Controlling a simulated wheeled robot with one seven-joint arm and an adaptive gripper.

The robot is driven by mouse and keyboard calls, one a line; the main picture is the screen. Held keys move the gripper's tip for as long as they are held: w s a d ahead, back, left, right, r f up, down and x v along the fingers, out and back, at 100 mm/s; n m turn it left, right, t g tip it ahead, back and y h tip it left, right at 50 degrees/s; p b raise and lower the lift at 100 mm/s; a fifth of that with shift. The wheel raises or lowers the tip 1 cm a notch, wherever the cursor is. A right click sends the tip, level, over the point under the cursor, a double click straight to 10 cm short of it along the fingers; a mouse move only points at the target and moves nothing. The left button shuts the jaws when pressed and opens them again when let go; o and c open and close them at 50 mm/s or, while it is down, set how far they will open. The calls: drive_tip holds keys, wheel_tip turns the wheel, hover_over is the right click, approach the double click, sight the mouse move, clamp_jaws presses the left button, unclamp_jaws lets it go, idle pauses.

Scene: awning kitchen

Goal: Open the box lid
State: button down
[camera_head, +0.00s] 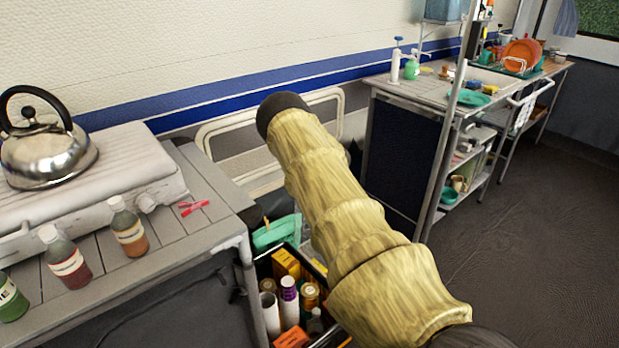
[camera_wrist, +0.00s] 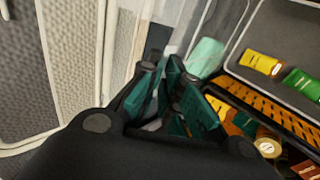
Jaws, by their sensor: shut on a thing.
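In the head view the box (camera_head: 262,268) is a dark open-topped container below the left counter's end. It holds cartons, tubes and bottles. My gripper (camera_wrist: 178,90) has dark teal fingers, close together, beside the box contents. It is shut on a thin part that I take to be the box lid, mostly hidden between the fingers. How far the lid stands open cannot be told. In the head view my arm hides the gripper and the box's right side.
The left counter (camera_head: 205,185) carries a stove with a kettle (camera_head: 45,150), several bottles and a red clip (camera_head: 193,207). A pale metal frame (camera_head: 225,125) stands against the wall behind the box. A dark cabinet (camera_head: 396,150) stands to the right. Open floor (camera_head: 530,240) lies farther right.

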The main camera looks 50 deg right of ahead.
drive_tip(key=c, duration=1.7)
unclamp_jaws()
drive_tip(key=shift+r, duration=0.1)
drive_tip(key=shift+s, duration=0.1)
drive_tip(key=v, duration=1.1)
drive_tip(key=shift+s+a+r, duration=0.1)
drive_tip(key=shift+s+r, duration=0.15)
